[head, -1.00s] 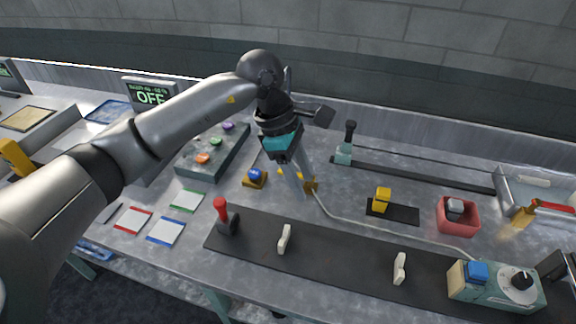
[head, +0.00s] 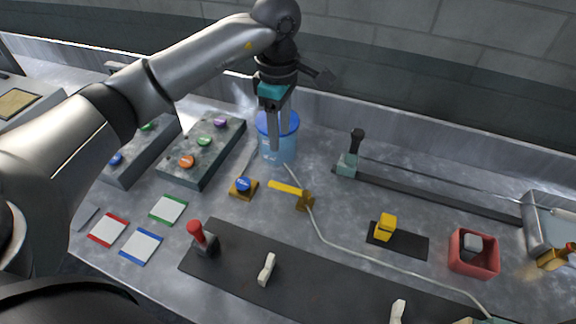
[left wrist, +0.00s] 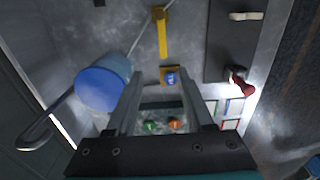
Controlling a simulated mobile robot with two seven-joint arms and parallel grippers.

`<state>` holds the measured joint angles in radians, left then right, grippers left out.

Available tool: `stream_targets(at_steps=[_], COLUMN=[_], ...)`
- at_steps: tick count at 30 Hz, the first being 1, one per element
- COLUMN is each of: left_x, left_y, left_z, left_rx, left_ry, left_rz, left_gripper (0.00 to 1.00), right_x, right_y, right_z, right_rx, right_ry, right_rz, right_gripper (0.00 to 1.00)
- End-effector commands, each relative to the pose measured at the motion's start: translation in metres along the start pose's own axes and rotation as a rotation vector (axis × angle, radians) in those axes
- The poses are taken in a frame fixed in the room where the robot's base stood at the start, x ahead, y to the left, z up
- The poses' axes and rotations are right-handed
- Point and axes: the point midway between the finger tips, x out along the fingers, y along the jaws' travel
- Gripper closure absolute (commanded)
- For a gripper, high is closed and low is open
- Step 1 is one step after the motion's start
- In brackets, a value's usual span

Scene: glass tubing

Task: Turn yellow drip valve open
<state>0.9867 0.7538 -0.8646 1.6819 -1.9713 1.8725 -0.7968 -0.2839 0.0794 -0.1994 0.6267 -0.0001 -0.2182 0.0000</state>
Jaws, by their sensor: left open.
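The yellow drip valve has a flat yellow lever (head: 286,187) and a brass body (head: 306,201), joined to a thin pale tube. In the head view the lever points left from the body, at an angle to the tube. In the left wrist view the lever (left wrist: 163,38) shows at top centre, ahead of the fingers and apart from them. My left gripper (head: 275,147) is open and empty, fingers pointing down, behind the valve and in front of the blue container in the head view. It also shows in the left wrist view (left wrist: 162,80). My right gripper is not in view.
A blue container (head: 291,125) stands close behind the fingers. A blue button (head: 243,185) on a yellow base is left of the lever. A red-handled lever (head: 197,232) stands on a dark strip in front. The table right of the valve is fairly clear, with the tube crossing it.

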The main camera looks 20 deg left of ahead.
Motion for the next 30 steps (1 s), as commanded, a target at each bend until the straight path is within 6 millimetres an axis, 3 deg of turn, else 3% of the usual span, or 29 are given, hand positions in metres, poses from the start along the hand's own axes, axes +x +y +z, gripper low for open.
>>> stream_targets(at_steps=[9,21,30], left_x=[0.054,0.132,0.150], left_y=[-0.002,-0.001,0.000], left_z=[0.001,0.001,0.000], left_rx=[-0.001,0.000,0.001], left_ry=[-0.001,-0.001,-0.001], left_rz=[-0.008,-0.004,0.000], left_gripper=[0.47,0.47,0.47], right_x=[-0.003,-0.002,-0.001], right_y=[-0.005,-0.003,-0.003], right_z=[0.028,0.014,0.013], right_rx=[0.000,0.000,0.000], right_ry=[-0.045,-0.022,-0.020], right_rz=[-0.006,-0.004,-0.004], right_gripper=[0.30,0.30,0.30])
